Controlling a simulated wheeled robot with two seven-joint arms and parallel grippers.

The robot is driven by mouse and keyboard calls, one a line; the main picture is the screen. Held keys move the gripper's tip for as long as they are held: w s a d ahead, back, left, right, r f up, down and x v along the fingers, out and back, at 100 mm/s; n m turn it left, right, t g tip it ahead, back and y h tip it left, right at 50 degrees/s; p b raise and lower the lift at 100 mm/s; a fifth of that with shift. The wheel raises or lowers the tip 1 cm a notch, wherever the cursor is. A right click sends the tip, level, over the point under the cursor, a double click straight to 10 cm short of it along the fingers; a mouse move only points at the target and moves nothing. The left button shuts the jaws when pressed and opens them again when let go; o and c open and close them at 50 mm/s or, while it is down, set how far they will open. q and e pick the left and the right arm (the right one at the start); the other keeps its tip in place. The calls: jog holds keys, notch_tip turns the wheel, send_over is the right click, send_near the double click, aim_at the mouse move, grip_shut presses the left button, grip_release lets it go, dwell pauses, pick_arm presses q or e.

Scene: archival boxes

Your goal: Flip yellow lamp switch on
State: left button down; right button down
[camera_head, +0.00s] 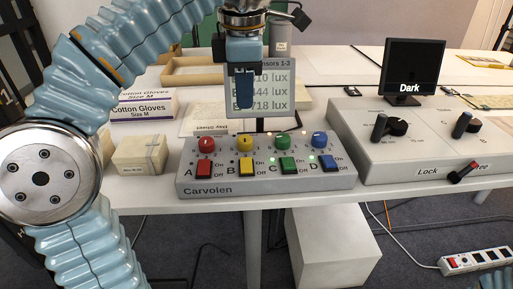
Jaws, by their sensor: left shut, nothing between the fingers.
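The grey control box (268,188), labelled Carvolen, stands at the front of the table. Its yellow switch (246,168) is at B, below a round yellow knob (245,144), with On and Off marks beside it. The switch's tilt is too small to tell. Red (203,170), green (289,167) and blue (330,163) switches sit at A, C and D. My left gripper (244,104) points down, shut and empty, above and behind the yellow knob, apart from it. It hides part of the lux display (280,98).
A second grey box (420,150) with black knobs and a red-tipped lever stands right, with a screen reading Dark (414,67) behind. A small carton (140,155) and glove boxes (143,105) lie left. A white card (206,121) lies behind the control box.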

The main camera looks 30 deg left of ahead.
aim_at(246, 159)
pick_arm(q)
jog(key=f+b, duration=0.1)
jog(key=f, duration=0.3)
jog(key=w+f+b, duration=0.1)
jog(key=f, duration=0.3)
jog(key=a+f+b, duration=0.1)
jog(key=f+b, duration=0.1)
jog(key=f, duration=0.3)
jog(key=shift+w, duration=0.25)
jog(key=shift+w+f, duration=0.1)
jog(key=shift+f, duration=0.35)
